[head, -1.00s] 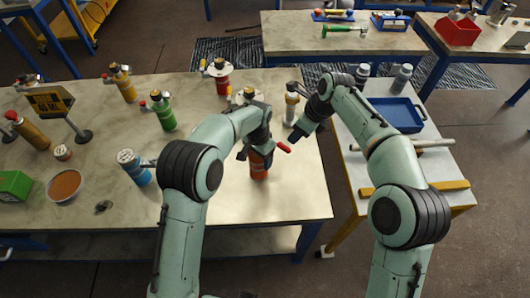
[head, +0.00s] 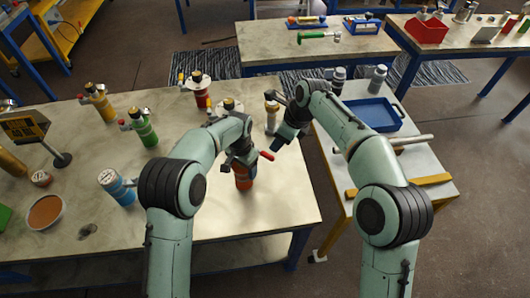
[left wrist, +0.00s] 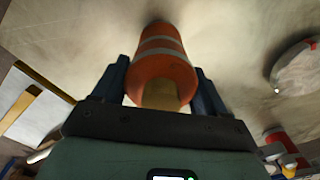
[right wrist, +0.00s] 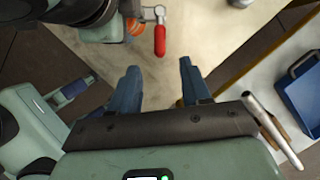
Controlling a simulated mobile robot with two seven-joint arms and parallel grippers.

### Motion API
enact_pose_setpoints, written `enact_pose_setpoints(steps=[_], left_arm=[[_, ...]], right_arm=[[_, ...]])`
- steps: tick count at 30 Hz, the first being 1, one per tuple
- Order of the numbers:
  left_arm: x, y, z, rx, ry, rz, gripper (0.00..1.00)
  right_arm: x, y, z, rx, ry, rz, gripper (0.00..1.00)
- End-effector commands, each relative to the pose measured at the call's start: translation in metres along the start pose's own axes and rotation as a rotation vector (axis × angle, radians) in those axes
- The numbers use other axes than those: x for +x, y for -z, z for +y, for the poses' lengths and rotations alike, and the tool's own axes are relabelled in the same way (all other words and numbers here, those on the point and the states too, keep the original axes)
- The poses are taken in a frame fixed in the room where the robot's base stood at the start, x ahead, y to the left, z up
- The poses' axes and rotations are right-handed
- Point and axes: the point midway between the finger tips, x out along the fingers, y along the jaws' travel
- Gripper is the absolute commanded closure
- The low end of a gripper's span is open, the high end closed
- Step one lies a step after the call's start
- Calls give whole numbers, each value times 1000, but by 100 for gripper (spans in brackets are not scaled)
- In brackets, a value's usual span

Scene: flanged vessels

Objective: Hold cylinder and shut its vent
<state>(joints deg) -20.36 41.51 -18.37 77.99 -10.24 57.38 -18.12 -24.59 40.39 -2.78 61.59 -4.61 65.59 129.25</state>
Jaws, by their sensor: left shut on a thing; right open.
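An orange-red cylinder (head: 243,178) with a pale band stands on the near right part of the stone-topped table. My left gripper (head: 240,163) is shut on it from above. In the left wrist view the cylinder (left wrist: 163,58) sits between the two blue fingers (left wrist: 163,85). A red vent handle (right wrist: 160,40) sticks out from the cylinder's side on a metal fitting; it also shows in the head view (head: 267,155). My right gripper (right wrist: 155,85) is open and empty, a short way from the handle; the head view (head: 283,140) shows it right of the handle. The cylinder's top is mostly hidden.
Other vessels stand on the table: yellow (head: 100,103), green (head: 143,128), red (head: 200,90) and blue (head: 117,187). A bowl (head: 45,212) and a sign (head: 25,128) are at left. A side table at right holds a blue tray (head: 372,115). The table's front right is clear.

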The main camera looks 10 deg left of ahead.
Motion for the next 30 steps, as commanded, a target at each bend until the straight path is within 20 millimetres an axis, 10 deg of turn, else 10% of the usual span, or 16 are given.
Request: enact_pose_setpoints(steps=[8, 18, 30], left_arm=[[-2, 1, 0, 0, 1, 3, 85], [-2, 1, 0, 0, 1, 3, 85], [-2, 1, 0, 0, 1, 3, 85]], right_arm=[[26, 23, -43, -210, 174, 24, 53], [67, 72, -128, -982, 599, 195, 53], [95, 89, -117, -1980, 1006, 387, 53]])
